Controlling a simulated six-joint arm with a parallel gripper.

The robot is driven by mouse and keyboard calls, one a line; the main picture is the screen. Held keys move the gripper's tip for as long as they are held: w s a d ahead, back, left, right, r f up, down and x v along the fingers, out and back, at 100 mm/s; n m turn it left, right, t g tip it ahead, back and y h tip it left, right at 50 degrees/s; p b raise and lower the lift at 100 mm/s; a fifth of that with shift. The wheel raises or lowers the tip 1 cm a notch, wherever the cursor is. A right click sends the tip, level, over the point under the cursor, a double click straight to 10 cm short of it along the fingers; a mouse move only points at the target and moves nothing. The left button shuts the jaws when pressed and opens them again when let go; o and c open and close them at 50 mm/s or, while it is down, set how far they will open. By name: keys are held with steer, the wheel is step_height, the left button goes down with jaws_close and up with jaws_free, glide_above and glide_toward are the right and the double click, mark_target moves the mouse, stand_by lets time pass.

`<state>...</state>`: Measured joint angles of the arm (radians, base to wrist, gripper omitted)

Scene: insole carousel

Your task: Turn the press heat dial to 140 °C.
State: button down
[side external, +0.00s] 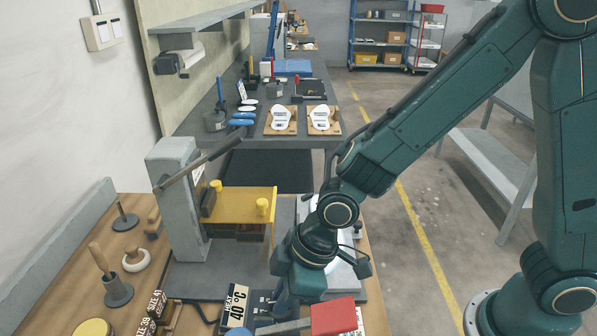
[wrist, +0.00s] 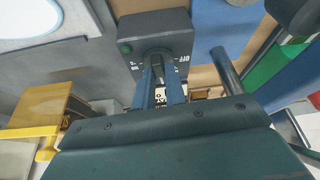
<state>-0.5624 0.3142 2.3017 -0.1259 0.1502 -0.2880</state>
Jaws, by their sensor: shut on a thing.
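The press heat dial is a dark knob (wrist: 157,62) on a dark control box (wrist: 152,28) in the wrist view. The box face has white marks, "OFF" at the right and a green round light or button at the left. My gripper (wrist: 159,78) is shut on the knob, with its two blue fingers on either side. The fingers hide part of the scale, so I cannot read the setting. In the side view my gripper (side external: 284,301) points down at the bench front. A card (side external: 236,306) there shows "HEAT" and "40 °C"; any digit before the 4 is unclear.
The grey press (side external: 177,205) with its long lever and yellow plate (side external: 235,203) stands left of my wrist. A red block (side external: 333,316) is close to the right of the gripper. The aisle floor behind is clear.

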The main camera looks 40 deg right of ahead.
steer(key=shift+m, duration=0.5)
steer(key=c, duration=1.4)
jaws_free()
steer(key=shift+c, duration=0.2)
steer(key=shift+r, duration=0.1)
steer(key=v, duration=1.3)
steer(key=shift+s+r, duration=0.3)
steer(key=shift+s, duration=0.1)
steer(key=shift+a, duration=0.1)
